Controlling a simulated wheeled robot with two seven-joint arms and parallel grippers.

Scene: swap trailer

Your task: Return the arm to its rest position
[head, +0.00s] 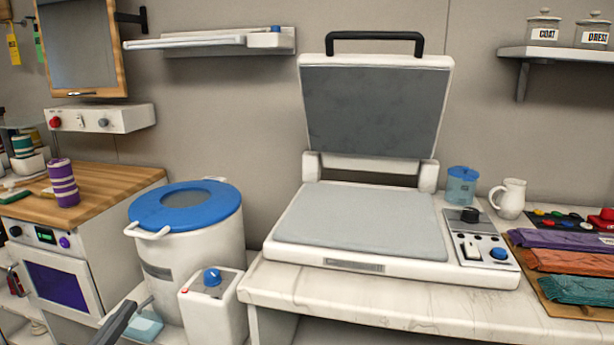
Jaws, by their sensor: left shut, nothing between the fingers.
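My left gripper (120,318) shows only in part at the bottom edge, left of centre, as a dark slanted shape. It is shut and empty, apart from the things around it. It is in front of the white bin with a blue lid (188,205) and left of the small white box with a blue knob (212,300). The rest of the left arm is outside the picture. My right gripper is not in view.
A white press (360,225) stands with its lid raised on a pale table (400,304). Folded cloths (565,261) lie at the right. A wooden counter (105,182) holds a purple striped cup (62,184) at the left. A wall shelf (555,54) holds jars.

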